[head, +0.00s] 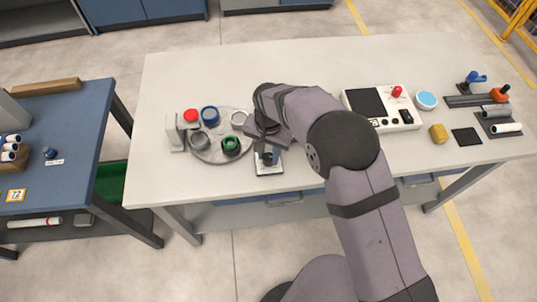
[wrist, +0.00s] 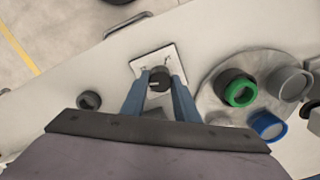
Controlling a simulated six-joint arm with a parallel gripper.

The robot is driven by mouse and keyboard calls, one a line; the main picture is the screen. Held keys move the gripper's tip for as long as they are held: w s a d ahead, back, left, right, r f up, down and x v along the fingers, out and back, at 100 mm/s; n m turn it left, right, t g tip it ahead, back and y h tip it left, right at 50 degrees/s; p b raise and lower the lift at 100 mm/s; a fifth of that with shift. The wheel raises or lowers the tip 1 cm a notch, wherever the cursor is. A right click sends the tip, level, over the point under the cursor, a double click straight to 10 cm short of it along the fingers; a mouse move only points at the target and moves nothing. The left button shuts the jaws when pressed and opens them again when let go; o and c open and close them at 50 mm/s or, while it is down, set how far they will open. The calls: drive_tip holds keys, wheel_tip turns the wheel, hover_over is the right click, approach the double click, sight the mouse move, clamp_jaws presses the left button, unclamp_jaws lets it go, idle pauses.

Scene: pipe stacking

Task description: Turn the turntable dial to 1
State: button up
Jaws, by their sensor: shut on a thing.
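The turntable dial is a dark round knob on a pale square plate (head: 268,170) at the table's front edge, just right of the turntable. In the wrist view the dial (wrist: 159,77) sits between the tips of my gripper (wrist: 160,82), whose two blue fingers are shut on it. The dial's plate (wrist: 148,64) shows around the knob. The number the dial points to is too small to read. The grey round turntable (head: 222,158) carries blue, green, grey and white rings or cups. It also shows in the wrist view (wrist: 212,107).
A white and red device (head: 190,116) stands at the turntable's left edge. The table's back middle is clear.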

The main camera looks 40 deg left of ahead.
drive_tip(key=n+b, duration=0.1)
drive_tip(key=n, duration=0.5)
drive_tip(key=shift+n, duration=0.3)
drive_tip(key=n+b, duration=0.1)
drive_tip(key=n, duration=1.1)
drive_tip(key=shift+n, duration=0.4)
drive_tip(key=n, duration=0.7)
drive_tip(key=shift+b, duration=0.4)
drive_tip(key=n, duration=0.3)
drive_tip(key=shift+n, duration=0.4)
drive_tip(key=n, duration=0.8)
drive_tip(key=shift+n, duration=2.2)
